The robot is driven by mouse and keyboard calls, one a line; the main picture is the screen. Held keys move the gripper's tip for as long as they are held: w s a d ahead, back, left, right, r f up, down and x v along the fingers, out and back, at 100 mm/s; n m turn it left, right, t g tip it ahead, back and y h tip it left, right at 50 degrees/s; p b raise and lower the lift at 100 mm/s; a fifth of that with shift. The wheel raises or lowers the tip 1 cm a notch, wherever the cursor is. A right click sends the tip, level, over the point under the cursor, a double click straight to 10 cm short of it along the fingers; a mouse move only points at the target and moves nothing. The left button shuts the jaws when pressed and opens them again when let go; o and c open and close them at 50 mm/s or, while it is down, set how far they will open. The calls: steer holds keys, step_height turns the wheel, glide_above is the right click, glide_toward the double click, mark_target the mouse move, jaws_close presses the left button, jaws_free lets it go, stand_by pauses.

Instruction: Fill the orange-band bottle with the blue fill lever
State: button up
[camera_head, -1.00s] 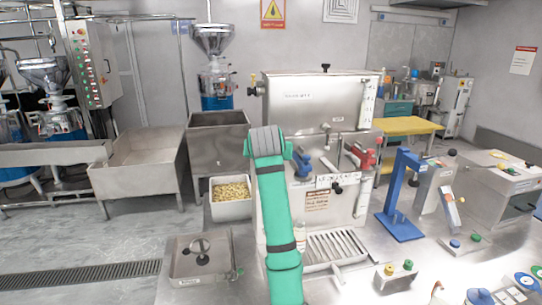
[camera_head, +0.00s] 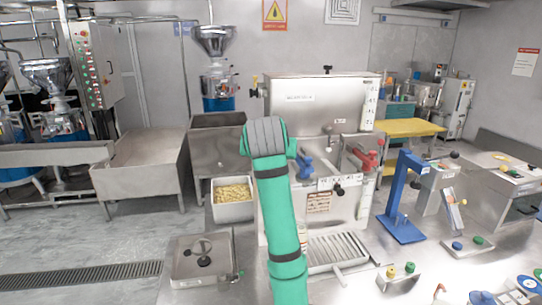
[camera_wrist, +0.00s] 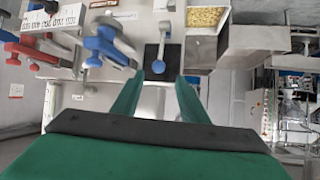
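The blue fill lever (camera_head: 305,165) is on the front of the steel filling machine (camera_head: 318,105), left of a red lever (camera_head: 368,160). In the wrist view the blue lever (camera_wrist: 106,45) lies left of my fingers, apart from them. My gripper (camera_wrist: 160,76) is open, with nothing seen held between its green fingers. In the head view my green arm hides the gripper and part of the machine front. A small pale object (camera_head: 303,236) shows beside my arm near the drip grate (camera_head: 338,248); I cannot tell whether it is the orange-band bottle.
A bin of yellow beans (camera_head: 233,197) and a steel tray with a black knob (camera_head: 203,258) stand left of my arm. A blue stand (camera_head: 402,225) and a small block with yellow and green buttons (camera_head: 398,280) are on the right of the steel counter.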

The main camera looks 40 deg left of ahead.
steer(key=shift+s+d+r, duration=0.35)
steer(key=shift+s+d, duration=0.05)
steer(key=shift+s, duration=0.1)
steer(key=shift+d+f, duration=0.1)
steer(key=c, duration=0.8)
steer(key=shift+w+d+f+m+g+y, duration=0.1)
steer(key=shift+d+f+m+g+y, duration=0.2)
steer(key=shift+m, duration=0.2)
jaws_close()
steer(key=d+f+m+g+y, duration=0.25)
steer(key=d+m+y, duration=0.35)
steer(key=d+m, duration=0.5)
steer(key=x, duration=1.3)
steer(key=shift+a+r, duration=0.25)
steer(key=shift+a, duration=0.25)
